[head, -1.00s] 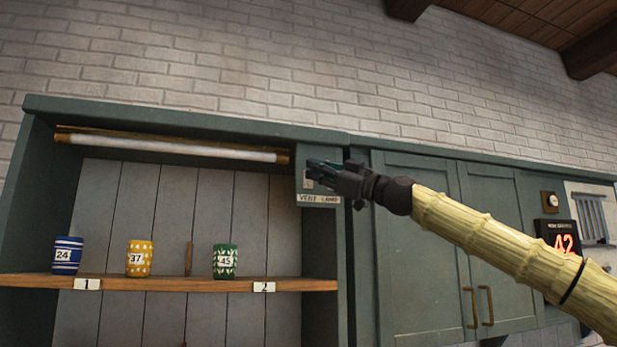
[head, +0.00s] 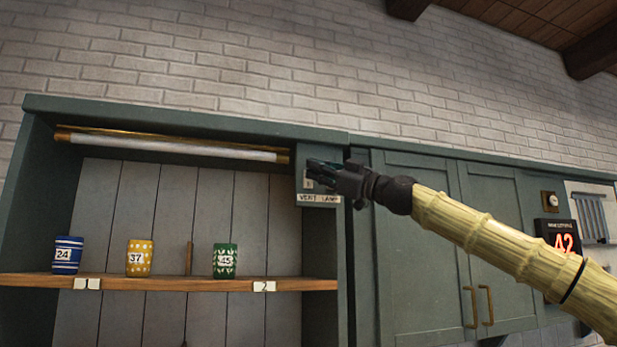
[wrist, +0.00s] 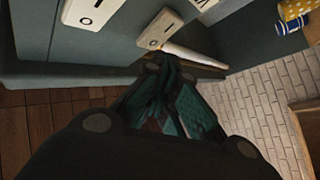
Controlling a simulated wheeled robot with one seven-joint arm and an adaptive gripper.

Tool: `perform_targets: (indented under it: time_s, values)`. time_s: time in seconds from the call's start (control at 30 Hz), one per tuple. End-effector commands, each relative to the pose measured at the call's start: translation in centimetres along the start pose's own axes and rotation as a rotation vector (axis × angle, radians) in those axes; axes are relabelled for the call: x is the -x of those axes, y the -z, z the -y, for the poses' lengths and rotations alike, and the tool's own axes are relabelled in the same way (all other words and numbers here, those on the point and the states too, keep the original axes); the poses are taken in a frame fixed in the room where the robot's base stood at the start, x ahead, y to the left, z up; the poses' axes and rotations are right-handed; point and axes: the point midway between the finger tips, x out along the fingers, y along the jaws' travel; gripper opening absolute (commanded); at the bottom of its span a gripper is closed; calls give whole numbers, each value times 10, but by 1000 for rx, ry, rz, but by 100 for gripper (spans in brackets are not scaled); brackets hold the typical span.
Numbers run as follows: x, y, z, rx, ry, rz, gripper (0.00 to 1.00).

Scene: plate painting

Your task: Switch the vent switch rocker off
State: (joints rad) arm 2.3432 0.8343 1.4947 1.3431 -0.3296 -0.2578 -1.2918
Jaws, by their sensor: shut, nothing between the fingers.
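In the head view the switch panel at the cabinet's upper middle carries a label (head: 319,199) reading "VENT LAMP". A pale switch plate (head: 309,183) shows above the word VENT; my gripper hides the spot above LAMP. The wrist view shows two pale plates with dash and circle marks: one near my fingertips (wrist: 160,28), apparently the vent switch, and one further left (wrist: 90,11). My gripper (head: 312,168) is shut and empty at the panel. Its fingertips (wrist: 163,66) are close to the nearer plate; I cannot tell whether they touch it. The rocker's tilt is unclear.
A tube lamp (head: 175,148) hangs under the cabinet top, left of the panel. The shelf (head: 180,284) below holds a blue mug (head: 67,255), a yellow mug (head: 139,258) and a green mug (head: 224,261). Closed cabinet doors (head: 420,260) stand right of the panel.

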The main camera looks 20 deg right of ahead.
Motion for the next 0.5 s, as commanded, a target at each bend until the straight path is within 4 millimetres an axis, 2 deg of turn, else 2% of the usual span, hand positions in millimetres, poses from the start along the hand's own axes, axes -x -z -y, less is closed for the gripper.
perform_targets:
  time_s: [0.5]
  values:
    - [-6, -3, -4, 0, -1, 0, 0]
